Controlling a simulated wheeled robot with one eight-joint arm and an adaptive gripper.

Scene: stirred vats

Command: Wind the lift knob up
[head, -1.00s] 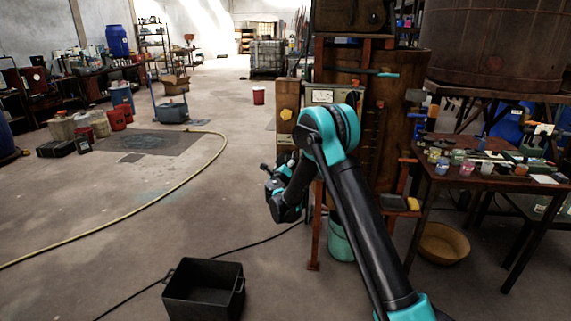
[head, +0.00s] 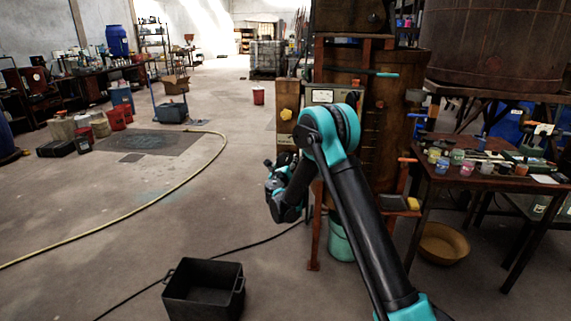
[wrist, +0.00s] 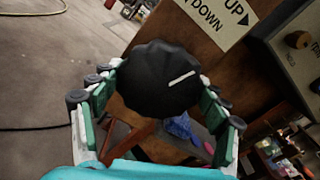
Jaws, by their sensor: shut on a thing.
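The lift knob (wrist: 158,78) is a black, fluted round knob with a white pointer line, seen in the wrist view. It is mounted on a brown panel beside a label (wrist: 222,22) reading UP and DOWN with arrows. The white line points toward the right and slightly up in that view. My gripper (wrist: 158,88) has its two green-padded fingers on either side of the knob and is shut on it. In the head view my gripper (head: 280,172) is at the left side of the brown cabinet stand, partly hidden by my arm; the knob is hidden there.
A table (head: 433,165) with jars and tools stands to the right. A yellow hose (head: 150,205) crosses the open floor at left.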

